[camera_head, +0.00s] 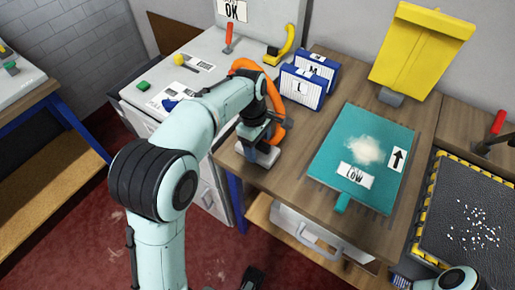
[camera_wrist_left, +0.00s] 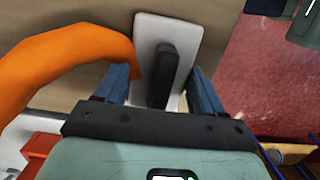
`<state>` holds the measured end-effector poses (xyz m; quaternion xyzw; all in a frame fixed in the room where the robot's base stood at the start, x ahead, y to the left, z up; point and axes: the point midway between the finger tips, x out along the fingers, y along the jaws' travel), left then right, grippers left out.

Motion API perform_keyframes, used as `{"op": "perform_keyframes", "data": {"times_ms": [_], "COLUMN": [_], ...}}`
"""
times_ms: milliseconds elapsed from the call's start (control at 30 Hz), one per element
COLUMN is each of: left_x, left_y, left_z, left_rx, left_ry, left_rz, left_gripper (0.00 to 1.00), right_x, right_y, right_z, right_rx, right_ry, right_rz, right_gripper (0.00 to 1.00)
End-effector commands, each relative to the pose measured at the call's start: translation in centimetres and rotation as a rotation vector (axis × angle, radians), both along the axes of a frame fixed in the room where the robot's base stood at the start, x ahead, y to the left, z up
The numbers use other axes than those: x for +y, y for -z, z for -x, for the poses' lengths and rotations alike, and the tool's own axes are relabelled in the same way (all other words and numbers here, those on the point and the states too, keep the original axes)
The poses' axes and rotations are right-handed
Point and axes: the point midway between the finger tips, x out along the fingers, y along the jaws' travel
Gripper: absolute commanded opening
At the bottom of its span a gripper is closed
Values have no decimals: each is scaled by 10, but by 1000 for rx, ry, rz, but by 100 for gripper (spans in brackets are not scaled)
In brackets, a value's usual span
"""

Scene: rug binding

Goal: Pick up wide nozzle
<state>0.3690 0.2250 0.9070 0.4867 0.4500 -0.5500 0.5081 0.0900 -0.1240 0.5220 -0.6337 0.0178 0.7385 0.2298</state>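A pale grey flat piece with a black upright neck, which looks like the wide nozzle (camera_head: 264,157), stands at the front left of the wooden table. My left gripper (camera_head: 262,138) is right above it and hides part of it. In the left wrist view, the nozzle's grey plate (camera_wrist_left: 183,32) and black neck (camera_wrist_left: 162,75) show between the two blue fingers (camera_wrist_left: 160,92). The fingers are apart, with a gap on both sides of the neck, so the gripper is open.
An orange hose (camera_head: 276,132) loops close beside my left gripper. Blue-and-white boxes (camera_head: 303,85) stand behind it. A teal board (camera_head: 327,160) with pale powder lies to the right. A yellow dustpan-like piece (camera_head: 420,50) stands at the back.

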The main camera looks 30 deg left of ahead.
Motion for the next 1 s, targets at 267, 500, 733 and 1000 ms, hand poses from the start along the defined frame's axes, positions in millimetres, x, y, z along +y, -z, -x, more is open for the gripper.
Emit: {"op": "perform_keyframes", "data": {"times_ms": [267, 500, 733, 1000], "left_x": [0, 0, 0, 0], "left_y": [-3, -26, -82, -158], "left_z": [-1, -1, -2, -1], "left_rx": [-3, -6, -9, -7], "left_ry": [0, -1, 0, -1], "left_rz": [0, 1, 2, 0], "left_gripper": [26, 26, 26, 26], "right_x": [0, 0, 0, 0], "right_y": [0, -6, -19, -39], "right_z": [0, 2, 4, -2], "right_rx": [0, 7, 20, 14], "right_ry": [0, -1, -4, -4], "right_rz": [0, -1, -3, -4], "right_gripper": [0, 0, 0, 0]}}
